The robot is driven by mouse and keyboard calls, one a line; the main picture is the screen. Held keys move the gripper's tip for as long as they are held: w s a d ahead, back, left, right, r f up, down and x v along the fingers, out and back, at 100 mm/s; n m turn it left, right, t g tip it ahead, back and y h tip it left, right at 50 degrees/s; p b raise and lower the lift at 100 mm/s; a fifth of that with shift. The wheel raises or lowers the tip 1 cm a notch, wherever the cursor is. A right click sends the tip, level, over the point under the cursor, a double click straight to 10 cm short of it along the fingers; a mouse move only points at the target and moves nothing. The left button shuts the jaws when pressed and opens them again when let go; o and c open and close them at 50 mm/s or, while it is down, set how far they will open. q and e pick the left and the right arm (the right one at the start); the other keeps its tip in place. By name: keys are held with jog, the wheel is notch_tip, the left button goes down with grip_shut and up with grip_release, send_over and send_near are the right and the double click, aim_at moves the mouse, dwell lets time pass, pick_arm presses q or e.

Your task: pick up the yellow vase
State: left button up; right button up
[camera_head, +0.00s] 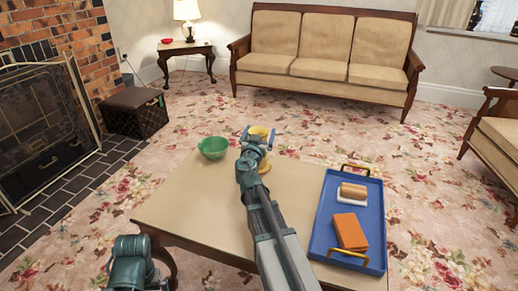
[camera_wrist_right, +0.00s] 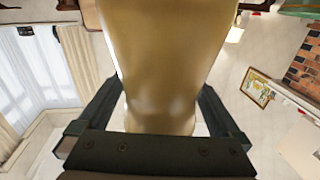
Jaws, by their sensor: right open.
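The yellow vase (camera_head: 265,166) stands on the table (camera_head: 180,205) near its far edge, partly hidden behind my right gripper (camera_head: 258,138). In the right wrist view the vase (camera_wrist_right: 165,55) fills the middle, between the two dark fingers of my right gripper (camera_wrist_right: 158,92). The right gripper is open around the vase; whether a finger touches it I cannot tell. Of my left arm only a teal part shows at the lower left in the head view; its gripper is not in view.
A green bowl (camera_head: 212,148) stands left of the vase. A blue tray (camera_head: 322,225) at the table's right side has yellow handles and holds an orange item (camera_head: 350,231) and a tan roll-like item (camera_head: 354,190). The table's left part is clear. A sofa (camera_head: 320,70) stands beyond.

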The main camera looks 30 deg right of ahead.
grip_shut()
dwell(0.3)
jog(key=shift+r, duration=0.2)
